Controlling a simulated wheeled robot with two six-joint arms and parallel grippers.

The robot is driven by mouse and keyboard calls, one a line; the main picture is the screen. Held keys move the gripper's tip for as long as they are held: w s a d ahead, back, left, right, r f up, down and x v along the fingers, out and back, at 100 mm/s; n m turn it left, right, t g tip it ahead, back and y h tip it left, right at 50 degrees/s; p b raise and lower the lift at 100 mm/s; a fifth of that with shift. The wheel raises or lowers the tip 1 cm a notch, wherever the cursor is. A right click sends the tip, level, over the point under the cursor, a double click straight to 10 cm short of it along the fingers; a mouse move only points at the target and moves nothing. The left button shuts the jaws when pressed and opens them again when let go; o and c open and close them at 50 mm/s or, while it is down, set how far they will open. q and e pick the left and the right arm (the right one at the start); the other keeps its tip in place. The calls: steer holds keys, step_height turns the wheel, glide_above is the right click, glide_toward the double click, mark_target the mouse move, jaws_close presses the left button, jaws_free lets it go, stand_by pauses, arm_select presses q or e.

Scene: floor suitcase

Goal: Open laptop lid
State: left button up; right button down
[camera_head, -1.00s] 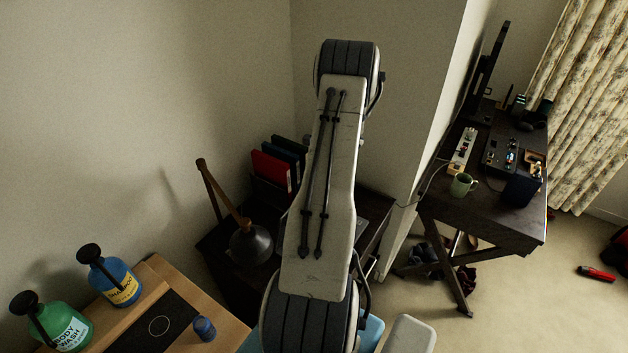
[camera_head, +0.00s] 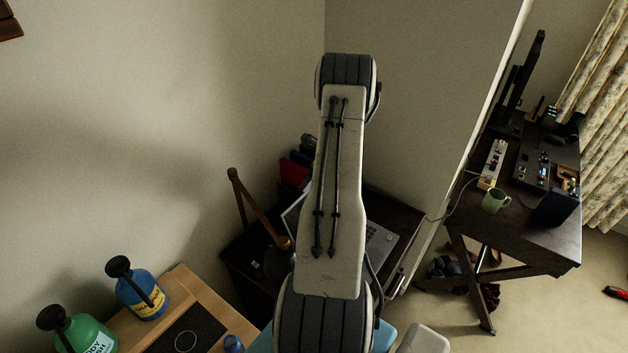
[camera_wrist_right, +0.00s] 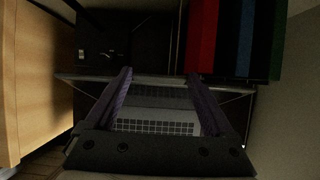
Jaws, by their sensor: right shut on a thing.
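The laptop sits on a dark desk behind my arm in the head view. Its pale keyboard base (camera_head: 381,241) shows right of the arm, and a slanted strip of its raised lid (camera_head: 293,214) shows to the left. In the right wrist view the keyboard (camera_wrist_right: 155,127) shows between the fingers, with the lid's thin edge across their tips. My right gripper (camera_wrist_right: 158,77) is shut on the laptop lid; the exact contact is dark and hard to see. In the head view my arm hides this gripper and the laptop's middle. My left gripper is not in view.
Red, blue and green binders (camera_wrist_right: 202,38) stand close behind the laptop. A wooden-handled plunger (camera_head: 250,205) is left of it. Soap bottles (camera_head: 140,290) stand on a wooden cabinet at lower left. Another desk (camera_head: 520,225) with a mug is at right.

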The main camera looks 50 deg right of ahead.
steer(key=shift+w+d+r, duration=0.15)
steer(key=shift+w+r, duration=0.15)
steer(key=shift+w, duration=0.05)
jaws_free()
steer(key=shift+f, duration=0.1)
steer(key=shift+s, duration=0.1)
steer(key=shift+s+r, duration=0.15)
steer(key=shift+r, duration=0.05)
steer(key=b+v, duration=0.2)
steer(key=v, duration=0.8)
steer(key=shift+b, duration=0.3)
